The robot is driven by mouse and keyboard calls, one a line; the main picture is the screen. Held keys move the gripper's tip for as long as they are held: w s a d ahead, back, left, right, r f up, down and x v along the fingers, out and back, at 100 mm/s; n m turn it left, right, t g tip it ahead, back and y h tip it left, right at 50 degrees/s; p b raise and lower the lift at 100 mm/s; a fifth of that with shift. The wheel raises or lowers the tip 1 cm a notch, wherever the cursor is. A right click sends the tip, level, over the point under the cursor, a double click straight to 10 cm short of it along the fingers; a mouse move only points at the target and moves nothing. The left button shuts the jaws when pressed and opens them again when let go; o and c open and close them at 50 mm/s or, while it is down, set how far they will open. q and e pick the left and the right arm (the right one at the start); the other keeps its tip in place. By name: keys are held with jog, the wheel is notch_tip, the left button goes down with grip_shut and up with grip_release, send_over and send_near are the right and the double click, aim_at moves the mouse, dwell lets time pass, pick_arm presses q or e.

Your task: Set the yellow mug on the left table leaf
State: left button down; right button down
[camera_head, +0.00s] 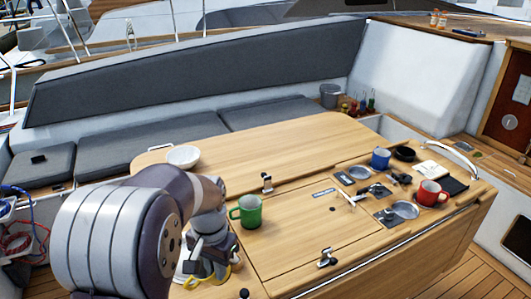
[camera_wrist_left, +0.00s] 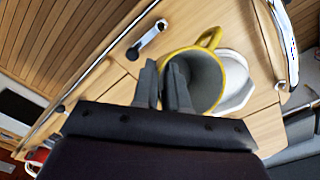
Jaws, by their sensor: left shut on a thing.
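The yellow mug (camera_head: 236,281) is at the bottom of the head view, mostly hidden behind my left arm and gripper. My left gripper (camera_head: 208,258) is shut on its wall. In the left wrist view the yellow mug (camera_wrist_left: 208,82) shows its yellow rim, handle and grey inside. There the left gripper (camera_wrist_left: 164,72) has one finger inside the mug and one outside. The wooden table (camera_head: 290,240) lies under it. A white dish (camera_wrist_left: 241,88) shows beneath or beside the mug; I cannot tell whether they touch. My right gripper is not in view.
A green mug (camera_head: 247,211) stands close to my left gripper. A white bowl (camera_head: 183,156) sits at the table's far left. A blue mug (camera_head: 380,158), red mug (camera_head: 431,193) and small items crowd the right end. Metal latches (camera_head: 326,257) stick up from the tabletop.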

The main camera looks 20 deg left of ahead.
pick_arm(q)
jog(key=w+d+f+m, duration=0.1)
jog(key=w+d+f, duration=0.1)
jog(key=w+d, duration=0.3)
jog(key=w+d+f+m, duration=0.2)
jog(key=w+d, duration=0.3)
jog(key=w, duration=0.6)
jog(key=shift+w+d+f, duration=0.15)
jog(key=shift+w+f, duration=0.1)
jog(key=shift+f, duration=0.6)
